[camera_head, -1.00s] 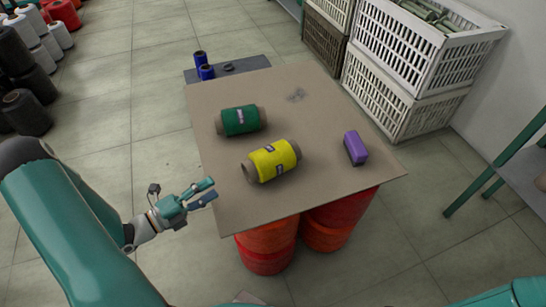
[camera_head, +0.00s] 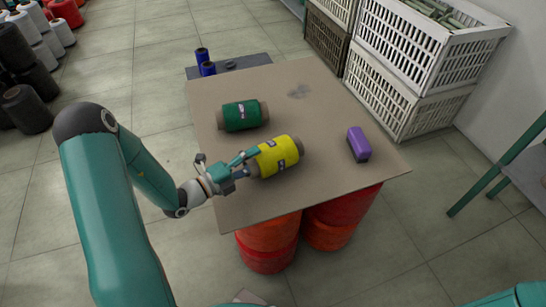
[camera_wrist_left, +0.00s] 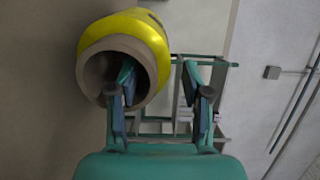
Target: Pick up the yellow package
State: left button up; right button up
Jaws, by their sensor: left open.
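The yellow package (camera_head: 277,156) is a yellow-wound bobbin lying on its side on the brown table board (camera_head: 320,185). In the left wrist view the yellow package (camera_wrist_left: 150,45) shows its hollow brown core end toward me. My left gripper (camera_head: 248,163) is open at the package's left end. In the left wrist view one finger of the left gripper (camera_wrist_left: 158,85) overlaps the core opening, and the other is to the right, outside the package. I cannot tell whether either finger touches it. My right gripper is not in view.
A green bobbin (camera_head: 242,115) lies behind the yellow one, and a purple block (camera_head: 358,145) lies to the right. White crates (camera_head: 405,95) are stacked at the back right. The board's front part is clear.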

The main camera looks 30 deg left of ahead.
pick_arm(q)
jog(key=shift+x, duration=1)
grip_shut()
